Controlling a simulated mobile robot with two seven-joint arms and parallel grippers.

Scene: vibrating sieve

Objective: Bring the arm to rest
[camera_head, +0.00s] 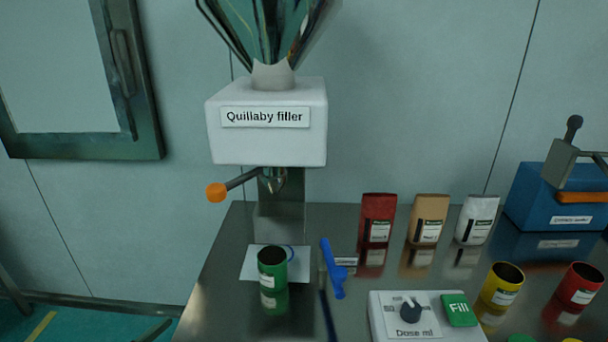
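Neither of my grippers shows in the head view, and I cannot make out either arm for sure. The white Quillaby filler (266,146) stands at the back of the steel table (225,290), with a clear hopper (272,30) on top and an orange-tipped lever (217,192) at its left. A green cup (272,268) stands upright and open below and in front of the nozzle (275,181), near a white pad (250,263).
A blue upright piece (332,268) stands right of the cup. A dose panel (388,325) with a green Fill button (458,310) is at the front. Red, tan and white bags, a yellow cup (502,287), a red cup (579,287) and a blue machine (540,200) occupy the right.

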